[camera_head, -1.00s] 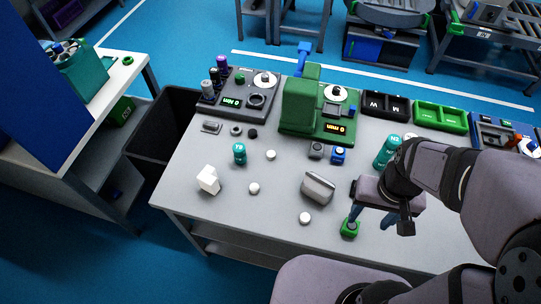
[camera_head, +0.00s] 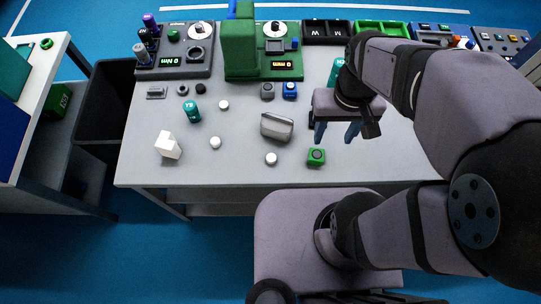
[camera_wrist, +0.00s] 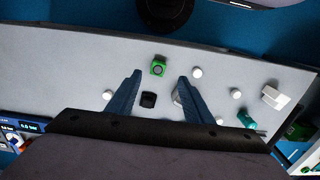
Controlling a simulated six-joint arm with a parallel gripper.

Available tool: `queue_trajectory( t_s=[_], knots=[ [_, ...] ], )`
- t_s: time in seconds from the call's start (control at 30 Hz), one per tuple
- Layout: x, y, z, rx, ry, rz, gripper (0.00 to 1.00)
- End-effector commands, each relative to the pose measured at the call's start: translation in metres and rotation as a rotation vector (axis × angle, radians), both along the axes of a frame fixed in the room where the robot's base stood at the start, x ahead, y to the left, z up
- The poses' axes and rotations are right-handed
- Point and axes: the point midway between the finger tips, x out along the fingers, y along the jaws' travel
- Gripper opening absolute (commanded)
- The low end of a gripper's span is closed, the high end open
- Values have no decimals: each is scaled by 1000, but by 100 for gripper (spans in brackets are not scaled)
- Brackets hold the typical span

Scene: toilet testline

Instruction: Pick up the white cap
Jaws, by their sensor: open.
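Several small round white caps lie on the grey table. In the head view, one cap (camera_head: 271,158) is near the front edge, another cap (camera_head: 215,142) is left of it, and a third cap (camera_head: 224,104) is farther back. My gripper (camera_head: 336,134) is open and empty above the table, right of the caps in the head view. Its two blue fingers (camera_wrist: 159,78) are spread in the wrist view, with no cap between them.
A green block (camera_head: 316,157) sits by the fingertips in the head view. A grey wedge-like block (camera_head: 277,127), a teal bottle (camera_head: 192,111) and a white block (camera_head: 168,145) stand nearby. A green machine (camera_head: 240,50) stands at the back. A dark bin (camera_head: 105,105) is left of the table.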

Motion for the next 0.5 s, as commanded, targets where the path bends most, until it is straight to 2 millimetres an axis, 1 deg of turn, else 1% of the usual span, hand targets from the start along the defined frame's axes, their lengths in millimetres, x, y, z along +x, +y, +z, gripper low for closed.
queue_trajectory(
  t_s=[0.03, 0.07, 0.1, 0.27, 0.37, 0.47, 0.5],
  knots=[
    [2, 0, 9, 0, -8, 0, 47],
    [1, 0, 15, 0, -8, 0, 47],
    [8, 10, 8, 21, -29, 14, 47],
    [39, 46, 1, 95, -137, 46, 47],
    [60, 72, 0, 148, -217, 64, 47],
    [85, 105, 0, 213, -314, 79, 47],
    [95, 120, 0, 241, -357, 81, 47]
  ],
)
